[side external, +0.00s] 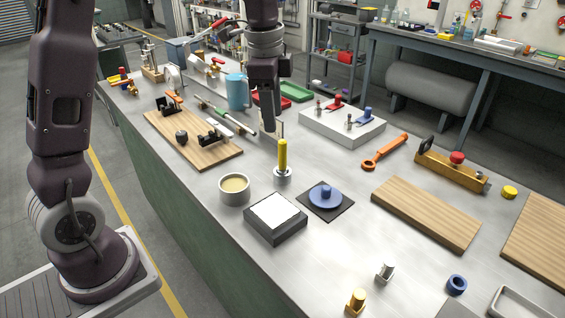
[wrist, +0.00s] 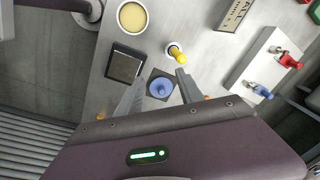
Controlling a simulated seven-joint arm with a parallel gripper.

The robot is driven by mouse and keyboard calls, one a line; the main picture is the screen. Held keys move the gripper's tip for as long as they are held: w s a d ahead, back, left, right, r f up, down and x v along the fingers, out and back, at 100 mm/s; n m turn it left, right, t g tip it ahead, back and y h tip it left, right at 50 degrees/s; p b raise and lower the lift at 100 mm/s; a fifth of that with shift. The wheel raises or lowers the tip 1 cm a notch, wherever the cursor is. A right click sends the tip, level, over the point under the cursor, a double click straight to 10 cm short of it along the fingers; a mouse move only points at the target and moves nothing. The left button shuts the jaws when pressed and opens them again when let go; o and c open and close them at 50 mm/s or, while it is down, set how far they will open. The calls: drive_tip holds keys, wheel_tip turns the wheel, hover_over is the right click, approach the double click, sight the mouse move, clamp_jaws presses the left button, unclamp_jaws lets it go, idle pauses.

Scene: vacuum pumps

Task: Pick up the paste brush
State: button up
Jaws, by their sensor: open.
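A yellow-handled tool (side external: 283,156) stands upright in a small metal holder (side external: 283,176) on the bench; it looks like the paste brush, though its bristles are hidden. It also shows in the wrist view (wrist: 176,51), above and between my fingertips. A cup of pale yellow paste (side external: 234,190) stands to its left in the side view and also shows in the wrist view (wrist: 132,17). My gripper (side external: 270,134) is above the bench, apart from the tool. In the wrist view my gripper (wrist: 159,77) has its fingers spread, with nothing between them.
A black block with a white top (side external: 276,216) and a blue knobbed disc on a dark mat (side external: 325,197) are near the tool. A white block with red and blue parts (side external: 343,127) stands behind. A wooden board (side external: 426,213) lies right. Bare bench separates several items.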

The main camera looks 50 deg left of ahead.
sight(282, 169)
drive_tip(key=w+a+f+m, duration=0.1)
drive_tip(key=w+f, duration=0.1)
drive_tip(key=w+a+f+m+g, duration=0.1)
drive_tip(key=f, duration=0.2)
drive_tip(key=w+a+f+m, duration=0.1)
drive_tip(key=w+f, duration=0.1)
drive_tip(key=shift+w+a+f, duration=0.15)
drive_tip(key=shift+w+f, duration=0.05)
drive_tip(key=shift+w, duration=0.1)
drive_tip(key=f, duration=0.7)
drive_tip(key=shift+s+d, duration=0.15)
drive_tip(key=shift+d, duration=0.05)
clamp_jaws()
